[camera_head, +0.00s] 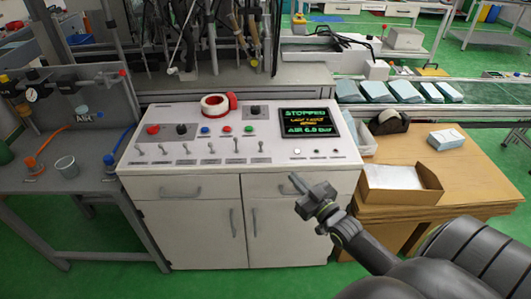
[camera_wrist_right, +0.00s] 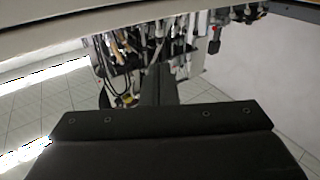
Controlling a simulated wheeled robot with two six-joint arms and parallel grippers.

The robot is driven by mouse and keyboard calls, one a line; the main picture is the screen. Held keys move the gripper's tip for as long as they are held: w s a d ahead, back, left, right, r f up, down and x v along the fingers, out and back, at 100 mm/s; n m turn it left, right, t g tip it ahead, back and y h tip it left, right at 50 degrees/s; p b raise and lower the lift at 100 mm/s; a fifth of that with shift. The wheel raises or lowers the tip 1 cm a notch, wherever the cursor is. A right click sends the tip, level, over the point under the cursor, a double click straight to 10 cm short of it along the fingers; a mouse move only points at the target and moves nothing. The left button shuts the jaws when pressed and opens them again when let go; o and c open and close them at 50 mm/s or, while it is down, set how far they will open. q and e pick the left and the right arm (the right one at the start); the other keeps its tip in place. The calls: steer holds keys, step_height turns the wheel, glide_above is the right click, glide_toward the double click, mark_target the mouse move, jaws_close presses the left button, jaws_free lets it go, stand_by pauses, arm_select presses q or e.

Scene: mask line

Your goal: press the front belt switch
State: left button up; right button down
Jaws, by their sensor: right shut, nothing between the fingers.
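A white control console (camera_head: 215,170) stands in the middle of the head view. A row of several small toggle switches (camera_head: 210,147) runs along its sloped top near the front edge. Their labels are too small to read, so I cannot tell which is the front belt switch. A screen (camera_head: 305,123) at the top right shows "STOPPED". My right gripper (camera_head: 294,181) is shut and empty, in front of the console's right half near the drawer. Its closed fingers (camera_wrist_right: 157,82) also show in the right wrist view. My left gripper is not in view.
Coloured buttons (camera_head: 227,129) and a red-and-white ring (camera_head: 215,105) sit behind the toggles. A wooden table (camera_head: 470,170) with an open cardboard box (camera_head: 400,196) is at the right.

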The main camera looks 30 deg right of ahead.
mark_target(269, 161)
steer(key=shift+w, duration=0.15)
steer(key=w+b, duration=0.1)
steer(key=w, duration=0.3)
steer(key=w+b, duration=0.2)
steer(key=w, duration=0.2)
steer(key=w+b, duration=0.1)
steer(key=w, duration=0.4)
steer(key=shift+a+r, duration=0.15)
steer(key=shift+r, duration=0.2)
steer(key=shift+w+b, duration=0.2)
steer(key=shift+b, duration=0.1)
steer(key=shift+w+r, duration=0.15)
steer(key=shift+r, duration=0.05)
